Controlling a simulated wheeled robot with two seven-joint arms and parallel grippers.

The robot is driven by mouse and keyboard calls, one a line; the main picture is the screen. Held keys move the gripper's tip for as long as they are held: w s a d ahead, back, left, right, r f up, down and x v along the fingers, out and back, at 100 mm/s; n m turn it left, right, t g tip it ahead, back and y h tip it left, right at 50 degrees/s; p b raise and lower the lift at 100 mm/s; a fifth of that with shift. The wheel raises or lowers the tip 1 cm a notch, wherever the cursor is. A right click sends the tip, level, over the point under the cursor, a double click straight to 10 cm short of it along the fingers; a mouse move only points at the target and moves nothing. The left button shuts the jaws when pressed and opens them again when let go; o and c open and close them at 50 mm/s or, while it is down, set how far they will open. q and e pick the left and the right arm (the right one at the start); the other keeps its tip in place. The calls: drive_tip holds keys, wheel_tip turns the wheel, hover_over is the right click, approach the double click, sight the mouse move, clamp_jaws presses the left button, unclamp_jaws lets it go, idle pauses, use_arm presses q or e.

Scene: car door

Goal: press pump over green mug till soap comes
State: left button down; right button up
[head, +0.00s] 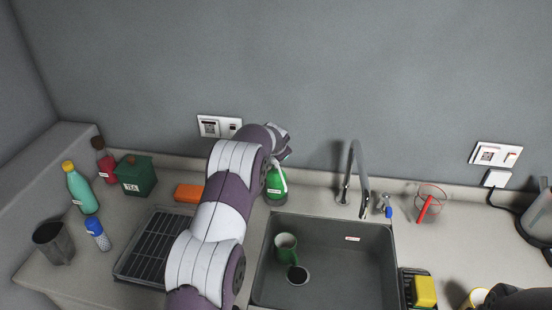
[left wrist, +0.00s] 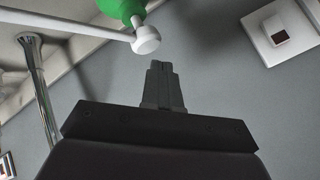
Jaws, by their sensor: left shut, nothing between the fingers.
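The green soap bottle (head: 276,183) stands behind the sink's left back corner, partly hidden by my left arm. In the left wrist view, its green body (left wrist: 122,8), white pump head (left wrist: 146,40) and long white nozzle (left wrist: 70,27) show at the top. My left gripper (head: 284,152) is above the bottle in the head view. In the left wrist view its fingers (left wrist: 162,72) are shut and empty, close to the pump head; contact is not clear. The green mug (head: 286,248) is in the sink, near the drain. No soap shows. My right gripper's fingers are not in view.
The sink (head: 340,275) has a chrome faucet (head: 358,175) behind it. A drying rack (head: 152,245), orange block (head: 188,193) and several containers stand left. A red whisk (head: 428,205), yellow sponge (head: 425,290) and yellow mug (head: 477,297) are right. The wall is close behind.

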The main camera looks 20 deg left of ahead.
use_arm(q)
drive_tip(key=shift+f, duration=0.15)
drive_tip(key=shift+f+b, duration=0.3)
drive_tip(key=shift+b, duration=0.15)
drive_tip(key=shift+s+f+b, duration=0.1)
drive_tip(key=shift+f+b, duration=0.8)
drive_tip(key=shift+f, duration=0.15)
idle(0.9)
drive_tip(key=shift+r, duration=0.1)
drive_tip(key=shift+r+p, duration=1.1)
drive_tip(key=shift+r, duration=0.15)
drive_tip(key=shift+r+p, duration=0.5)
drive_tip(key=shift+r, duration=0.1)
wheel_tip(320, 180, up, 4)
drive_tip(key=p, duration=0.3)
